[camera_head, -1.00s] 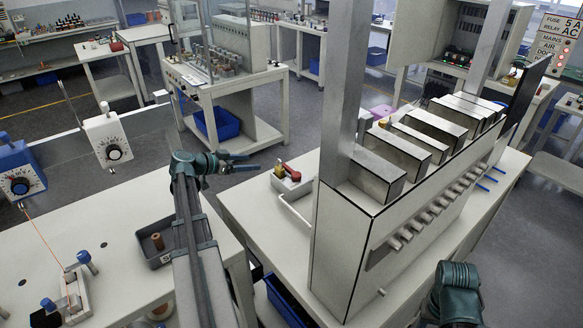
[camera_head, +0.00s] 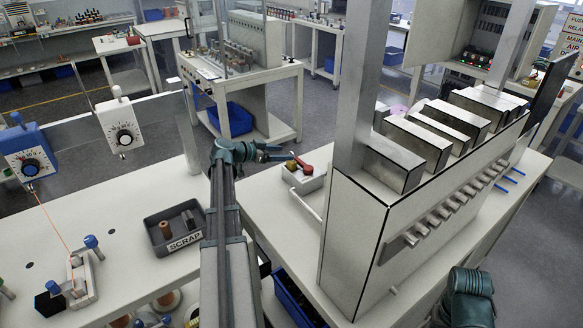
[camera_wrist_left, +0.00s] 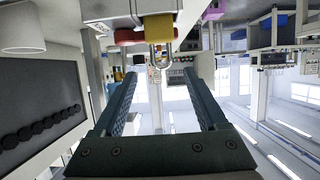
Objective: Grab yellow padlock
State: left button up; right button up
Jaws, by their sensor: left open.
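The yellow padlock (camera_head: 291,165) sits in a small light tray (camera_head: 303,181) beside the tall grey cabinet. A red object (camera_head: 303,165) lies right next to it. In the left wrist view the padlock (camera_wrist_left: 158,27) shows as a yellow body with a metal shackle, with the red object (camera_wrist_left: 128,37) at its left. My left gripper (camera_head: 284,152) is open and empty at the padlock. In the wrist view, the padlock shows beyond the fingertips (camera_wrist_left: 164,68), in line with the gap. My right arm shows at the lower right; its jaws are not visible.
The tall grey cabinet (camera_head: 350,240) with metal blocks on top stands close to the right of the tray. A dark SCRAP bin (camera_head: 158,232) with small cylinders is on the left bench (camera_head: 120,195). Free floor lies beyond the benches.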

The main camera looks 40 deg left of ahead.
aim_at(291, 153)
pick_arm(q)
jog(key=b+x, duration=0.2)
jog(key=x, duration=0.2)
jog(key=shift+w+a+f, duration=0.1)
jog(key=shift+w+f, duration=0.1)
jog(key=shift+f, duration=0.05)
jog(key=shift+w, duration=0.4)
grip_shut()
